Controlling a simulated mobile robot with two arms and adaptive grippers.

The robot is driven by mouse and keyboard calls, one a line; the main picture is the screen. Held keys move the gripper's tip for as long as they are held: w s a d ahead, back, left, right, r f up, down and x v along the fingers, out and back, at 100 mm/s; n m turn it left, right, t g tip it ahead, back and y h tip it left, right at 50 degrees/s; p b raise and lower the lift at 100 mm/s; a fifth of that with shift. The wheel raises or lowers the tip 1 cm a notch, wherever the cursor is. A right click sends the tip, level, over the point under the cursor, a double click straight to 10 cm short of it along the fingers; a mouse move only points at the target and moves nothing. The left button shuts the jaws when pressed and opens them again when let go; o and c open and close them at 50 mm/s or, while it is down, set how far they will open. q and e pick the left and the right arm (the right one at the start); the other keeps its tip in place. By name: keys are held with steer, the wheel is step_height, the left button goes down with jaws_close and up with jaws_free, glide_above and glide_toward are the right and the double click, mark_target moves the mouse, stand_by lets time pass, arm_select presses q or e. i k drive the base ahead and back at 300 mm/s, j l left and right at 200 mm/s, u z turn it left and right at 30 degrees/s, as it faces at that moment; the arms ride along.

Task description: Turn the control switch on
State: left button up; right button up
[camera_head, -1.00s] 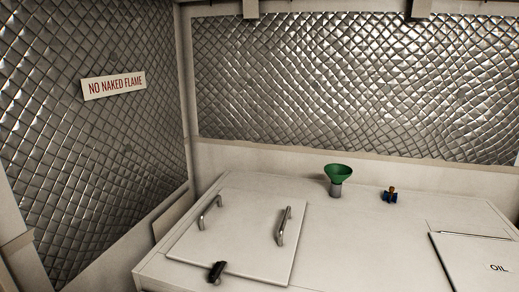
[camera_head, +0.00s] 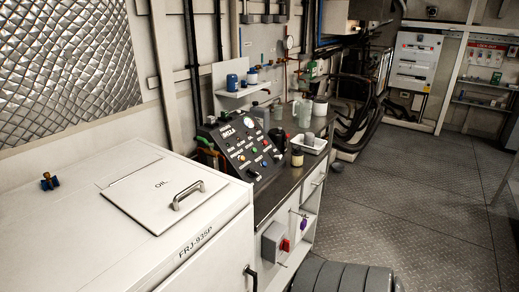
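A black sloped control panel (camera_head: 244,147) stands on the workbench in the middle of the camera_head view. It carries several small coloured buttons and knobs and a round white gauge. A grey box with a red rotary switch (camera_head: 285,245) is mounted low on the front of the bench. The frame does not show which of these is the control switch, and I cannot read any switch's position. Neither of my grippers is in view.
A white cabinet with an OIL lid (camera_head: 162,196) fills the left front. A white tray (camera_head: 308,144) and several containers stand on the bench. A grey cabinet with red switches (camera_head: 415,62) stands at the far back. Free patterned floor (camera_head: 410,195) lies to the right.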

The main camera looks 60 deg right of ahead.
mark_target(251, 174)
steer(key=z, duration=1.95)
